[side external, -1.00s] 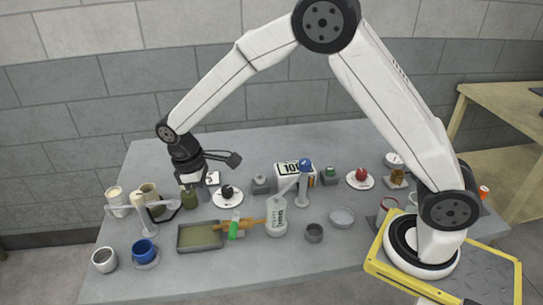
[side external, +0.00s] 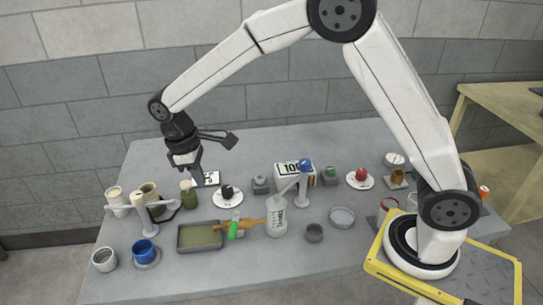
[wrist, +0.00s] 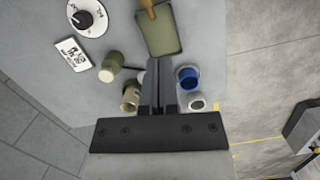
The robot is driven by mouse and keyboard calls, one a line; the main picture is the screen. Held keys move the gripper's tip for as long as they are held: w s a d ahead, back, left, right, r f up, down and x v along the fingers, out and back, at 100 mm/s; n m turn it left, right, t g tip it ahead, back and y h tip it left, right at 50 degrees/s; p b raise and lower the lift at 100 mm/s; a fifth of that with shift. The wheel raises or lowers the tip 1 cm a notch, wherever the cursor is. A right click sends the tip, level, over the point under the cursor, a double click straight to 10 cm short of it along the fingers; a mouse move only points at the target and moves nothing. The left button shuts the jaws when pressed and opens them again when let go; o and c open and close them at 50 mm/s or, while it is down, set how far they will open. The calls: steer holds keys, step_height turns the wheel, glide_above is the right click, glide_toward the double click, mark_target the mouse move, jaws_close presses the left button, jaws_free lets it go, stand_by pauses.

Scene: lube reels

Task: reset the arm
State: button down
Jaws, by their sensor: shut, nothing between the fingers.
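My gripper (side external: 194,170) hangs above the left part of the grey table (side external: 330,262), empty and clear of the objects below. In the wrist view the two dark fingers of the gripper (wrist: 158,66) lie together. An olive-green jar (side external: 190,198) with a pale top stands just below the gripper; it also shows left of the fingers in the wrist view (wrist: 110,66). A white card with black print (side external: 211,179) lies behind the jar.
A dial plate (side external: 228,197), a shallow tray (side external: 187,247), a blue cup (side external: 144,250), a white stand (side external: 146,222) and several mugs surround the space below. A block wall is behind.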

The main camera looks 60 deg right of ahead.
steer(key=s+d+f+m+t, duration=0.1)
steer(key=s+d+m+t, duration=0.1)
steer(key=s+d, duration=0.3)
steer(key=s+d+f+m+t+y, duration=0.1)
steer(key=s+d+m, duration=0.3)
steer(key=s, duration=0.7)
steer(key=shift+s+d+f+m+t, duration=0.15)
steer(key=shift+s+d+m+t, duration=0.2)
steer(key=shift+d+t, duration=0.5)
steer(key=c, duration=1)
jaws_free()
steer(key=shift+d, duration=0.15)
steer(key=o, duration=0.4)
steer(key=shift+w, duration=0.15)
steer(key=shift+o, duration=0.7)
steer(key=shift+w+m, duration=0.15)
steer(key=shift+m, duration=0.1)
steer(key=m+y, duration=0.1)
steer(key=m, duration=0.9)
glide_toward(234, 227)
steer(key=d, duration=0.1)
steer(key=shift+w+a+f+m+g, duration=0.4)
steer(key=shift+w+f+m+g, duration=0.2)
steer(key=shift+f+m, duration=0.1)
steer(key=shift+f, duration=0.1)
